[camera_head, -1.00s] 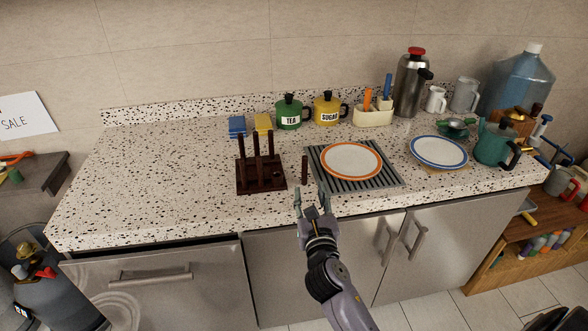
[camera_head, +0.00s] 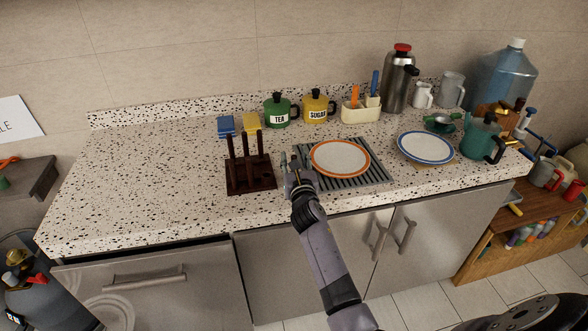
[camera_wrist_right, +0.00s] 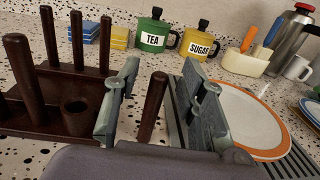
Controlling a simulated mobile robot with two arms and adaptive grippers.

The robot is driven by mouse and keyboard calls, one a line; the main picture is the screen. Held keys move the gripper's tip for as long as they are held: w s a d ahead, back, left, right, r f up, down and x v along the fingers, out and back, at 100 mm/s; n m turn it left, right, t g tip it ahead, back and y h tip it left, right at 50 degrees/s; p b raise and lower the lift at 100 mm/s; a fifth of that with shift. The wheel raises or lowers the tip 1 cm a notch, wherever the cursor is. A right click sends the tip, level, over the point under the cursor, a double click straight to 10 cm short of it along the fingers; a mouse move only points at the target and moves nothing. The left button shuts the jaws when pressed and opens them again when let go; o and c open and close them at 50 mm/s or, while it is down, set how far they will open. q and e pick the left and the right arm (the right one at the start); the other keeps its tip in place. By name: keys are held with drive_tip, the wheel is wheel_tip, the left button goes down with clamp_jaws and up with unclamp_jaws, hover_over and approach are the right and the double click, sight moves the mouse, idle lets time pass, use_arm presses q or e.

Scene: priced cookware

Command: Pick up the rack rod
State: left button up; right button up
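The rack rod (camera_wrist_right: 153,104) is a dark brown wooden rod, standing roughly upright on the speckled counter, just right of the dark wooden rack. In the right wrist view it is between the two fingers of my right gripper (camera_wrist_right: 150,100), with a gap visible on each side; its lower end is partly hidden by the gripper. The rack (camera_head: 250,183) has several upright rods and an empty round socket (camera_wrist_right: 76,112). In the head view my right gripper (camera_head: 294,163) is open at the rack's right side and mostly hides the loose rod. My left gripper is not in view.
A plate with an orange rim (camera_head: 340,157) lies on a ridged drainer (camera_head: 378,178) close to the right of my gripper. Tea (camera_head: 280,111) and sugar (camera_head: 318,108) pots and sponges (camera_head: 226,126) stand behind. The counter's left part (camera_head: 130,180) is clear.

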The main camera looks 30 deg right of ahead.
drive_tip(key=shift+w+d+f, duration=0.1)
drive_tip(key=shift+w+d, duration=0.05)
drive_tip(key=shift+w, duration=0.3)
drive_tip(key=shift+s, duration=0.1)
drive_tip(key=shift+c, duration=0.8)
clamp_jaws()
